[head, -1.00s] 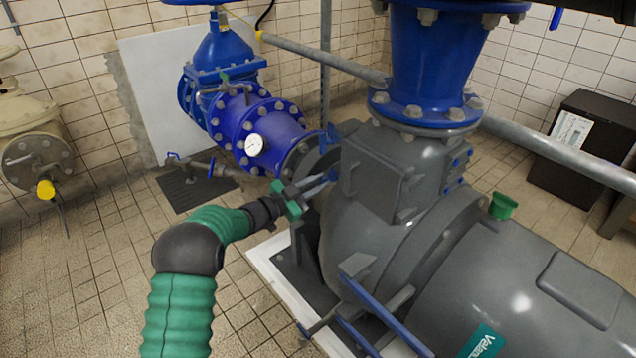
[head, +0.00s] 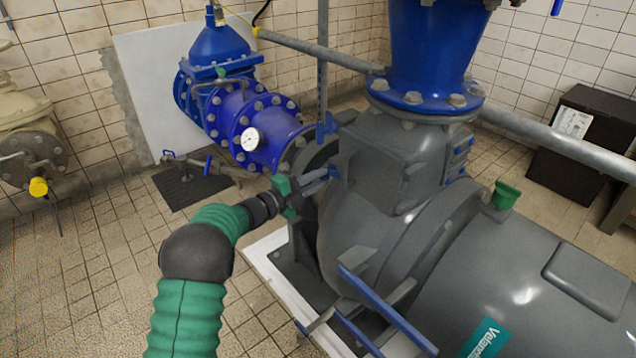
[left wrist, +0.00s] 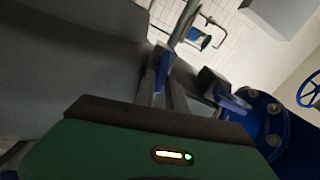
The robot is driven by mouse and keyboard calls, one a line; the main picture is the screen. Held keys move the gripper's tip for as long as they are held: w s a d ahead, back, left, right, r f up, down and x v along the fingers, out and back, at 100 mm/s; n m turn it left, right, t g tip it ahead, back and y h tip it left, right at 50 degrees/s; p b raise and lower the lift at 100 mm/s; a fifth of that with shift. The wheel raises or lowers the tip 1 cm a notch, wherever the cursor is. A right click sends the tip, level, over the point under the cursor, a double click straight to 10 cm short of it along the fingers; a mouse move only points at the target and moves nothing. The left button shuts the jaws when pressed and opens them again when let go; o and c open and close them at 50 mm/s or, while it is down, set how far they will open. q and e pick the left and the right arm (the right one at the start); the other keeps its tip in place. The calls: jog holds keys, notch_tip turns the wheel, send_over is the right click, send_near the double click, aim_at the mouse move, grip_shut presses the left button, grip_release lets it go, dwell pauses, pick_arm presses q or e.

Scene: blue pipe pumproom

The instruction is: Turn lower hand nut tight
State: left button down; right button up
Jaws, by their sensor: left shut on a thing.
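The lower hand nut (head: 334,172) is a small blue piece on the side of the grey pump housing, at the flange where the blue pipe joins. My left gripper (head: 323,178) reaches it from the left and is shut on it, fingers pointing right. The fingers hide part of the nut. In the left wrist view, the blue of the nut (left wrist: 163,68) shows between the two grey fingers. A second blue hand nut (head: 326,128) sits higher on the same flange, apart from the gripper. My right gripper is not in view.
The grey pump body (head: 520,270) fills the right side. The blue pipe (head: 275,140) with a white gauge (head: 250,139) lies behind the gripper. The tiled floor (head: 110,270) at left is open.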

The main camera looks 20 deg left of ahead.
pick_arm(q)
jog(key=shift+s+d+f+m+b, duration=0.15)
jog(key=shift+f+m+b, duration=0.35)
jog(key=shift+m, duration=0.6)
jog(key=c, duration=1.5)
grip_release()
jog(key=shift+r, duration=0.2)
jog(key=p+v, duration=0.6)
jog(key=v, duration=1)
jog(key=shift+s+a, duration=0.3)
